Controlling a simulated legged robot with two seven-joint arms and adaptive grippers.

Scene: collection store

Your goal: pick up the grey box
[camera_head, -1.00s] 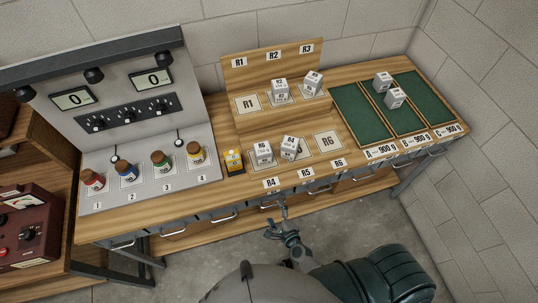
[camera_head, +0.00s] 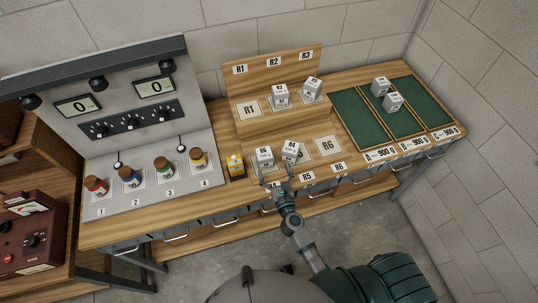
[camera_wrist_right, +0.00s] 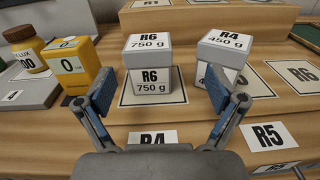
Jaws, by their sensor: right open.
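Several grey-white boxes with labels are in view. The box marked R6 750 g (camera_head: 265,157) stands on the left pad of the lower step, and shows in the middle of the right wrist view (camera_wrist_right: 149,75). The box marked R4 450 g (camera_head: 291,150) stands just to its right, and also shows in the wrist view (camera_wrist_right: 222,54). My right gripper (camera_head: 276,183) is at the shelf's front edge, in front of these two boxes. In the wrist view its blue-padded jaws (camera_wrist_right: 161,82) are open and empty, with the R6 box beyond and between them. My left gripper is not in view.
Two more boxes (camera_head: 280,96) (camera_head: 312,89) stand on the upper step. Two boxes (camera_head: 380,87) (camera_head: 393,102) sit in the green trays (camera_head: 428,100) at right. A yellow device (camera_head: 235,166) and several coloured jars (camera_head: 164,170) are at left. The R6 pad (camera_head: 328,147) is empty.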

